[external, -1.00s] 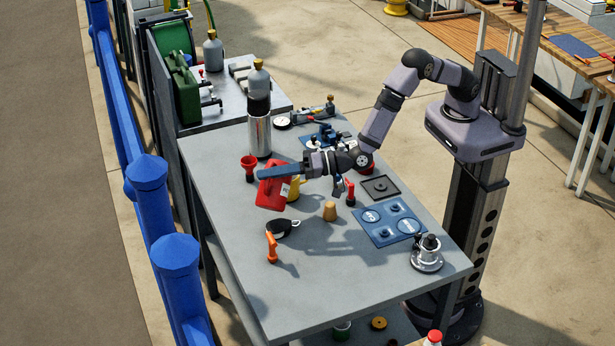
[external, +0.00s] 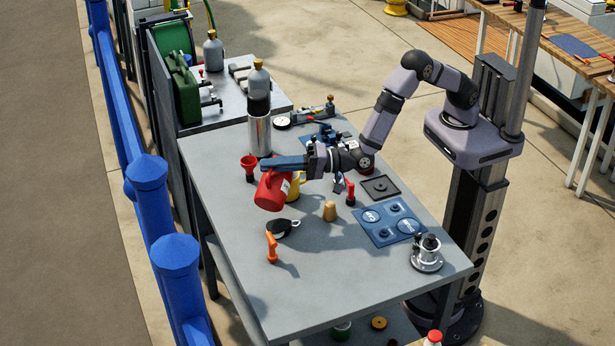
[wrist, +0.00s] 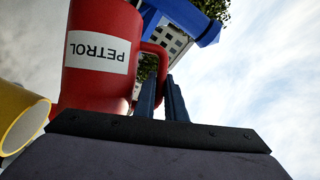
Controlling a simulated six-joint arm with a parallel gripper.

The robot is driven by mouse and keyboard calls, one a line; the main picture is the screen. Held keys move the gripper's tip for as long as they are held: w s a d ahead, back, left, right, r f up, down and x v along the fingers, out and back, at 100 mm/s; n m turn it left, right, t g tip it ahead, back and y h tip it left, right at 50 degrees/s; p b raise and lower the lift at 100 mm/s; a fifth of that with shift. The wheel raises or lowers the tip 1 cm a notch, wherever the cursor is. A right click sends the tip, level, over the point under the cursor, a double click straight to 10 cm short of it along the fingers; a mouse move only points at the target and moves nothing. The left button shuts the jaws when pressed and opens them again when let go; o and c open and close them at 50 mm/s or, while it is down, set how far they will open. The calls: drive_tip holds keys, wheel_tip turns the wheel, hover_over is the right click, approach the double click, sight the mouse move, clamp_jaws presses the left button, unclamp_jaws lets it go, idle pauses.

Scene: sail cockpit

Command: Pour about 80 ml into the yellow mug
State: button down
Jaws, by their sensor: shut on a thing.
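My gripper (external: 278,163) is shut on the handle of a red jug (external: 270,192), above the table's left part. In the wrist view my fingers (wrist: 165,92) close on the red handle, and the jug (wrist: 95,85) carries a white "PETROL" label, upside down there. The jug is tilted in the external view. The yellow mug (external: 295,188) stands just behind and right of the jug, partly hidden by it. In the wrist view the mug (wrist: 22,122) shows at the left edge. I see no liquid, and cannot tell whether jug and mug touch.
A red funnel-like piece (external: 249,165) and a steel cylinder (external: 260,134) stand behind. A blue panel (external: 388,222) lies right. The table's front (external: 330,285) is clear.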

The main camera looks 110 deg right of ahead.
drive_tip(key=shift+s+d+r+m, duration=0.2)
drive_tip(key=shift+d+r+m, duration=0.05)
drive_tip(key=shift+r+m, duration=0.1)
drive_tip(key=shift+s+d+r+m+t+b, duration=0.3)
drive_tip(key=shift+s+d+m+b, duration=0.25)
drive_tip(key=shift+b, duration=0.5)
drive_tip(key=shift+s+d+r, duration=0.1)
drive_tip(key=shift+d, duration=0.1)
drive_tip(key=shift+s+d+r+m+t+h+b, duration=0.15)
drive_tip(key=shift+s+d+r+m+h+b, duration=0.15)
drive_tip(key=shift+b, duration=0.45)
drive_tip(key=shift+s+d+r+m+t+h+b, duration=0.1)
drive_tip(key=shift+s+d+m+t+h+b, duration=0.2)
drive_tip(key=shift+b, duration=0.45)
idle(0.4)
